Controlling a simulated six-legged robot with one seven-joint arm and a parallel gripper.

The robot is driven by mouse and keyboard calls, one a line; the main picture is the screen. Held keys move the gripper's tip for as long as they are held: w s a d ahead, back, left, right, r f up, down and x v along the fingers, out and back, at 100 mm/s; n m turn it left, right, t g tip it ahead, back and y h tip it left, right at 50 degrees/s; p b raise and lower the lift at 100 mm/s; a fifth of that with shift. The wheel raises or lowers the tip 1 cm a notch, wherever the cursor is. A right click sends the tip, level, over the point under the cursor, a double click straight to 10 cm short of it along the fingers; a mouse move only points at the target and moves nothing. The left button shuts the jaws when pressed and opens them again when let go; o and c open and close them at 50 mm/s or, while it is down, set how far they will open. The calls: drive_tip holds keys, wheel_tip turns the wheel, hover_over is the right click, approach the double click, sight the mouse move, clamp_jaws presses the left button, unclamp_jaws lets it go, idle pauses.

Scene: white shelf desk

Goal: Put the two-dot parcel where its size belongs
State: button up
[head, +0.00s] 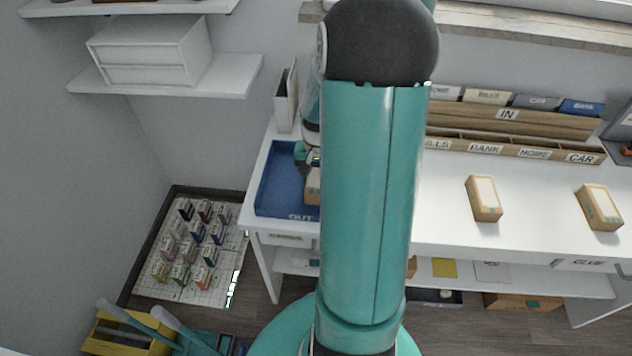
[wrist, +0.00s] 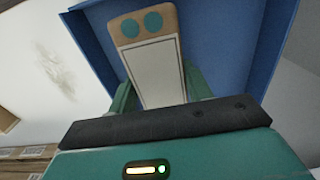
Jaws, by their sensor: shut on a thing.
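The two-dot parcel (wrist: 150,60) is a tan box with a white label and two teal dots at one end. My gripper (wrist: 160,92) is shut on it, with a teal finger on each side in the wrist view. The parcel is over or within the blue OUT tray (wrist: 225,50); I cannot tell whether it touches the tray floor. In the head view, the blue tray (head: 275,190) is at the desk's left end. The parcel (head: 313,187) shows only in part there, because my arm covers much of it and the tray's right side.
Two other tan parcels lie on the white desk, one near the middle (head: 484,198) and one at the right (head: 598,207). A wooden letter rack (head: 515,125) marked IN stands behind them. A grey file holder (head: 287,98) stands behind the tray. Desk room between the parcels is clear.

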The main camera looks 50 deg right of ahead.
drive_tip(key=shift+w+f, duration=0.25)
drive_tip(key=shift+f, duration=1.5)
drive_tip(key=shift+f, duration=0.2)
drive_tip(key=o, duration=1.2)
